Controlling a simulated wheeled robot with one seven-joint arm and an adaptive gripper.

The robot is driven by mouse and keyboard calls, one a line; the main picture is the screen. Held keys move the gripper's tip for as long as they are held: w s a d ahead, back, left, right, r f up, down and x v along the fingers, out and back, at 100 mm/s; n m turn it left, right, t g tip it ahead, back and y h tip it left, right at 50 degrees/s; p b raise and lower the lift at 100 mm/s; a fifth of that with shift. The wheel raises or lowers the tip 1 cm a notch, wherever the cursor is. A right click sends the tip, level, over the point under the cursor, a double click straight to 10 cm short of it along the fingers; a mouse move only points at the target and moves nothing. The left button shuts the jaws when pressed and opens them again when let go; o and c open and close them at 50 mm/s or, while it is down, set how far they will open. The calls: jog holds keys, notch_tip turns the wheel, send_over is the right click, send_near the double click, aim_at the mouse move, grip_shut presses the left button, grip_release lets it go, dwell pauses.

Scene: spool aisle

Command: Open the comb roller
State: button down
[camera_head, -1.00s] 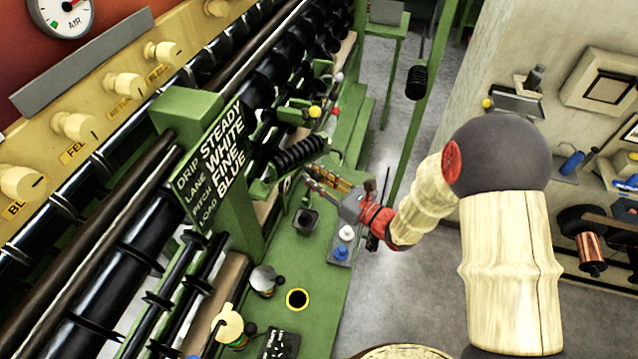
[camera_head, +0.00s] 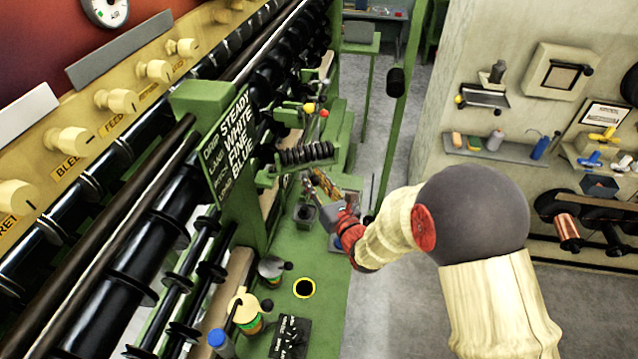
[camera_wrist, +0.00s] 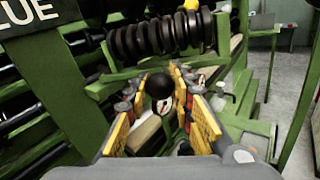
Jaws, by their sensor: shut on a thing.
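The comb roller (camera_head: 306,153), a black ribbed cylinder on a green bracket, sits beside the lettered green post. In the wrist view the comb roller (camera_wrist: 160,36) spans the top middle, above and beyond my fingers. My gripper (camera_head: 316,180) is just below and in front of it in the head view. In the wrist view its yellow-padded fingers are closed around a black ball knob (camera_wrist: 159,86), below the roller. How the knob joins the roller is hidden.
The green bench holds a small dark cup (camera_head: 305,213), a yellow-rimmed hole (camera_head: 304,288) and a blue-capped bottle (camera_head: 220,343). Long black rollers (camera_head: 140,250) run along the left. A green upright (camera_head: 402,110) stands right of the bracket. Grey floor lies beyond.

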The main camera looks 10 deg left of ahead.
jog(key=c, duration=1.5)
grip_release()
jog(key=v, duration=1.2)
